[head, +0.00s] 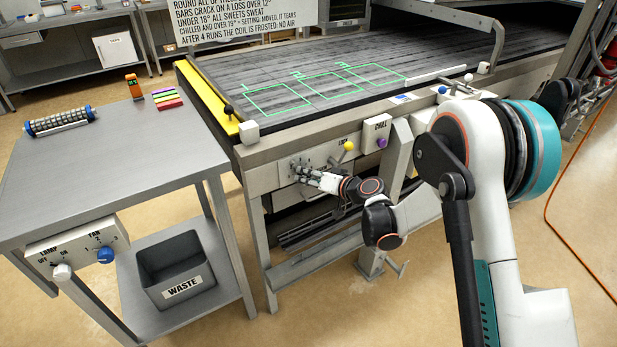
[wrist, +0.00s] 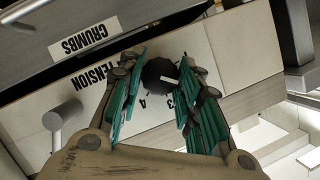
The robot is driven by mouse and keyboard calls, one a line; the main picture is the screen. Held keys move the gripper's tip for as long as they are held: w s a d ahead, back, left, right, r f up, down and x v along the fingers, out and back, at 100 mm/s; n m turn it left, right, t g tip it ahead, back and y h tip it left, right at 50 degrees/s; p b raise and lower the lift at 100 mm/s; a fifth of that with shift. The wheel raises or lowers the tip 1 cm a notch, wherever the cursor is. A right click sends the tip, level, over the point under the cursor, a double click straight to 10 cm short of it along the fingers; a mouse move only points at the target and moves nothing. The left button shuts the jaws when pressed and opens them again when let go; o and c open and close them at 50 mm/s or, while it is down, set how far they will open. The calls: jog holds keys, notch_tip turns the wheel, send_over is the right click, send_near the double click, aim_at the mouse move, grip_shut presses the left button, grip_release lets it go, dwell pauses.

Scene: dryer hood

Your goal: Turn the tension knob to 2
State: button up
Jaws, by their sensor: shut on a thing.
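The tension knob (wrist: 158,74) is a round black knob with a white pointer mark, on a pale panel (wrist: 60,108) lettered "TENSION", upside down in the wrist view. I cannot tell which number the pointer marks.
A yellow-tipped lever (head: 348,146) and a "CHILL" box with a purple knob (head: 381,142) are right of my gripper. A "CRUMBS" drawer (wrist: 60,30) borders the panel. A steel table (head: 110,150) with a "WASTE" bin (head: 178,272) stands left.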

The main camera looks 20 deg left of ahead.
dwell(0.4)
jog(key=o, duration=1)
jog(key=shift+o, duration=0.2)
jog(key=shift+d, duration=0.1)
jog(key=v, duration=1.1)
jog(key=shift+s+d+r, duration=0.15)
jog(key=shift+d, duration=0.2)
